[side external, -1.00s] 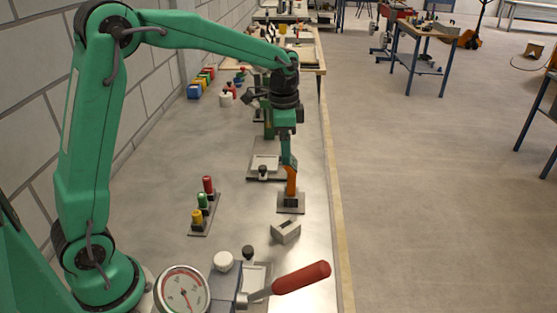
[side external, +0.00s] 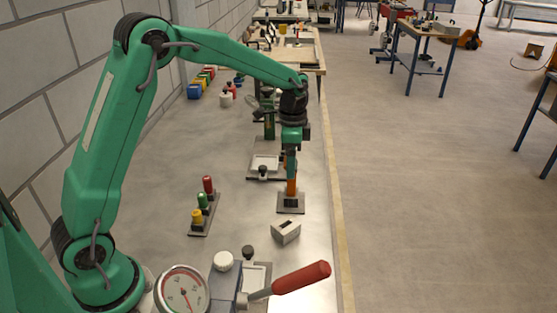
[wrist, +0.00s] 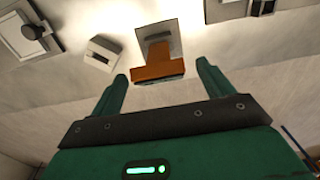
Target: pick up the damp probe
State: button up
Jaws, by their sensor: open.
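An orange upright piece (side external: 291,187), seemingly the damp probe, stands on a small grey base plate (side external: 290,209) near the bench's right edge. In the wrist view the orange piece (wrist: 158,67) shows just ahead of the fingertips and between their lines, with its base plate (wrist: 168,30) beyond it. My gripper (side external: 291,170) is directly above the piece in the side view and hides its upper part. In the wrist view my gripper (wrist: 160,82) is open, with one finger on either side and nothing held. Contact with the piece cannot be told.
A pale slotted block (side external: 286,231) stands close in front of the base plate. A rack with red, green and yellow pegs (side external: 203,203) is to the left. A red-handled lever (side external: 301,278) and a dial gauge (side external: 182,293) are nearer. Bare bench lies between rack and plate.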

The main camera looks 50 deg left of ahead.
jog(key=shift+f, duration=0.15)
jog(key=shift+f, duration=2.5)
jog(key=shift+c, duration=0.4)
jog(key=c, duration=0.9)
